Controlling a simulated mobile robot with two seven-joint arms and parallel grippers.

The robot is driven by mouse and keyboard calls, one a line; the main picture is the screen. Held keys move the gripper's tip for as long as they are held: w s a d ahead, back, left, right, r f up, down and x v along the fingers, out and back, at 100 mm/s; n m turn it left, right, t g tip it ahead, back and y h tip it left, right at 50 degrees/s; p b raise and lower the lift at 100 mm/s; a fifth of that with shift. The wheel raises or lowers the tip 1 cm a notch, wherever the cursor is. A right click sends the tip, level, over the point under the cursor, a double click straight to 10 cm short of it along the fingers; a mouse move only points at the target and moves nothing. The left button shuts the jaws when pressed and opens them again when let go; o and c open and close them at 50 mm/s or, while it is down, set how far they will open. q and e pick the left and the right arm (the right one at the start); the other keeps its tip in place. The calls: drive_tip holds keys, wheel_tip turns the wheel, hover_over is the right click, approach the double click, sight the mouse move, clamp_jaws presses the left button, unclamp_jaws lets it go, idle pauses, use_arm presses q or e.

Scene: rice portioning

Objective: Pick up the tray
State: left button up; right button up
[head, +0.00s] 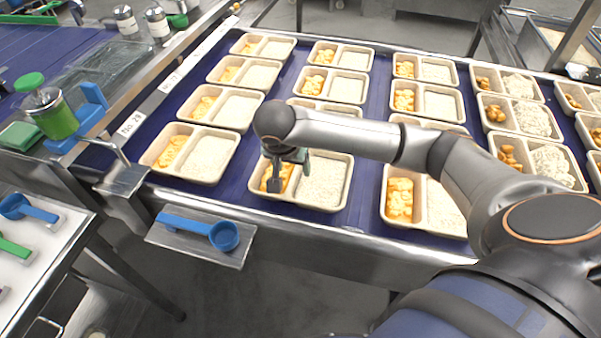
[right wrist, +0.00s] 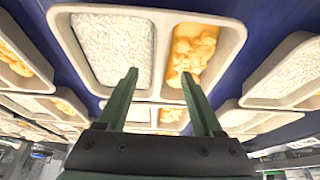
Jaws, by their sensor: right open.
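A beige two-compartment tray (head: 322,207) sits in the front row on the blue belt, with yellow-orange chunks on its left and white rice on its right. It also shows in the right wrist view (right wrist: 159,95), where it fills the upper middle. My right gripper (head: 275,184) is over its chunk side and hides part of that compartment. In the right wrist view, the two green fingers (right wrist: 159,74) are spread apart with nothing held between them. They overlap the tray's near rim, and I cannot tell whether they touch it. My left gripper is not in view.
Several similar filled trays stand in rows on the belt (head: 245,193), with narrow gaps between them. A blue scoop (head: 222,236) lies on a metal shelf at the belt's front edge.

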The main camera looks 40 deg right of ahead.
sight(295, 172)
drive_tip(key=x, duration=0.5)
drive_tip(key=shift+w+d, duration=0.1)
drive_tip(key=shift+d, duration=0.1)
clamp_jaws()
idle(0.3)
